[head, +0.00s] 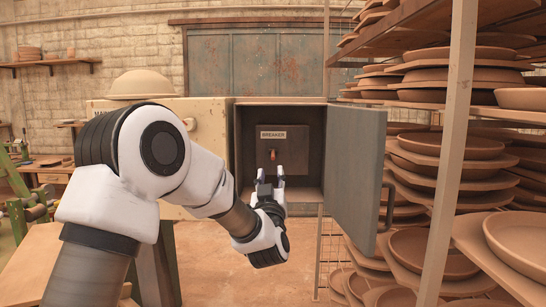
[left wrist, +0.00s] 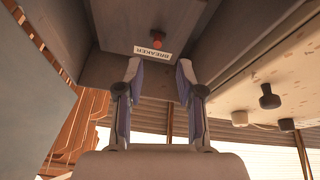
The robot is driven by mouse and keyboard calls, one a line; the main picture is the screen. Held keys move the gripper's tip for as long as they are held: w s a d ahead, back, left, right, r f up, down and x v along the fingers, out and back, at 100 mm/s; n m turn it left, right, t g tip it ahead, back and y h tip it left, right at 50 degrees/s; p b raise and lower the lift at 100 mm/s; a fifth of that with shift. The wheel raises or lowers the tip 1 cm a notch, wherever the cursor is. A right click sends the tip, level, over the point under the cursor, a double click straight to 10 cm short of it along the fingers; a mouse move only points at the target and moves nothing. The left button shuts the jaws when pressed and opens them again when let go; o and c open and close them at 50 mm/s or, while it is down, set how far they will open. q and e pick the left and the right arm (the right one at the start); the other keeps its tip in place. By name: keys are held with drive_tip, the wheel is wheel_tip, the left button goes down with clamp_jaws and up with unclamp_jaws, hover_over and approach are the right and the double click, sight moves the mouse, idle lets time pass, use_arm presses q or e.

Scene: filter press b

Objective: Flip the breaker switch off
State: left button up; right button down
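The breaker panel (head: 297,150) is a dark plate at the back of an open grey box, with a "BREAKER" label (head: 273,134) on it. Its small orange-red switch (head: 273,154) sits below the label. My left gripper (head: 271,175) is at the box's mouth, just below the switch in the head view, with its fingers apart. In the left wrist view the panel appears upside down. There the switch (left wrist: 157,38) lies beyond the open fingertips (left wrist: 158,68), roughly centred between them and apart from them. Nothing is held. My right gripper is not in view.
The box's door (head: 356,165) stands open to the right, with a handle on it. Racks of clay plates (head: 440,165) fill the right side. A beige cabinet (head: 205,118) with an orange knob adjoins the box on the left. A wooden workbench stands at far left.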

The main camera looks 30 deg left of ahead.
sight(273, 158)
use_arm(q)
drive_tip(key=p+x, duration=0.3)
drive_tip(key=x, duration=0.4)
drive_tip(key=shift+w+a, duration=0.1)
drive_tip(key=shift+w, duration=0.3)
drive_tip(key=shift+s+d+r, duration=0.2)
drive_tip(key=shift+c, duration=0.3)
drive_tip(key=shift+w+f, duration=0.1)
clamp_jaws()
